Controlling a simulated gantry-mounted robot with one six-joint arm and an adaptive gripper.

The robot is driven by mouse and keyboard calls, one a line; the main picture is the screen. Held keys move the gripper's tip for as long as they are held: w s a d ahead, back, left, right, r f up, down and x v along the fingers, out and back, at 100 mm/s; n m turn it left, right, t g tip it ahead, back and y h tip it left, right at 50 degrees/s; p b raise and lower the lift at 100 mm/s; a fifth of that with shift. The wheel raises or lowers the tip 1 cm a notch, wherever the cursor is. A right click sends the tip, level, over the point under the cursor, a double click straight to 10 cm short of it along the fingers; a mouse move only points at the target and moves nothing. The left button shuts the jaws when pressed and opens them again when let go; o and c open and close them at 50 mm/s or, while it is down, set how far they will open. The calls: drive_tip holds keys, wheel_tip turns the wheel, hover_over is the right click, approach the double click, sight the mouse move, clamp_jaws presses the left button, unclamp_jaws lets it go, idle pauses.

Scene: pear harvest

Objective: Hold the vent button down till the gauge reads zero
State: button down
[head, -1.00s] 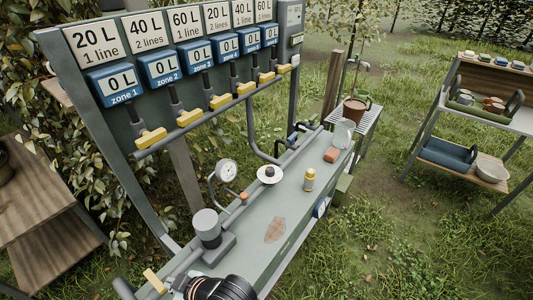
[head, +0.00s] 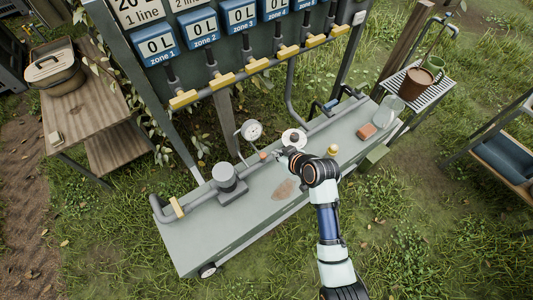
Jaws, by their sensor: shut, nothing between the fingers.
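The round white gauge (head: 251,130) stands on a thin bent pipe at the back edge of the green bench. Its needle is too small to read. A small orange-red button (head: 263,156) sits on the pipework just below and right of the gauge. A white disc with a dark knob (head: 294,138) lies to its right. Which of these two is the vent button is not labelled. My gripper (head: 281,153) is shut and empty, low over the bench between the orange-red button and the disc. Contact with either cannot be made out.
A grey pump-like cylinder (head: 229,178) stands left on the bench (head: 210,235). A yellow-capped bottle (head: 332,151), an orange block (head: 367,131) and a clear jar (head: 391,109) are to the right. Yellow-handled valves (head: 257,66) hang above. The front left of the bench is clear.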

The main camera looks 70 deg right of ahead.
drive_tip(key=b, duration=0.2)
hover_over(262, 153)
drive_tip(key=s+a, duration=0.2)
drive_tip(key=s, duration=0.1)
wheel_tip(262, 153, down, 6)
drive_tip(key=f, duration=0.4)
drive_tip(key=shift+w+d+f+b, duration=0.15)
drive_tip(key=shift+w+d+b, duration=0.1)
drive_tip(key=shift+w+b, duration=0.15)
drive_tip(key=shift+f+b, duration=0.85)
drive_tip(key=shift+f, duration=0.45)
drive_tip(key=shift+a+f, duration=0.1)
drive_tip(key=shift+f, duration=0.05)
idle(1.3)
idle(1.1)
drive_tip(key=s+a+r+p, duration=0.1)
drive_tip(key=s+r+p, duration=0.1)
drive_tip(key=r, duration=0.4)
drive_tip(key=s+a+r+p, duration=0.2)
drive_tip(key=s+r+p, duration=0.1)
drive_tip(key=r, duration=0.3)
drive_tip(key=shift+s+a+p, duration=0.25)
drive_tip(key=shift+s+p, duration=0.1)
drive_tip(key=shift+s, duration=0.3)
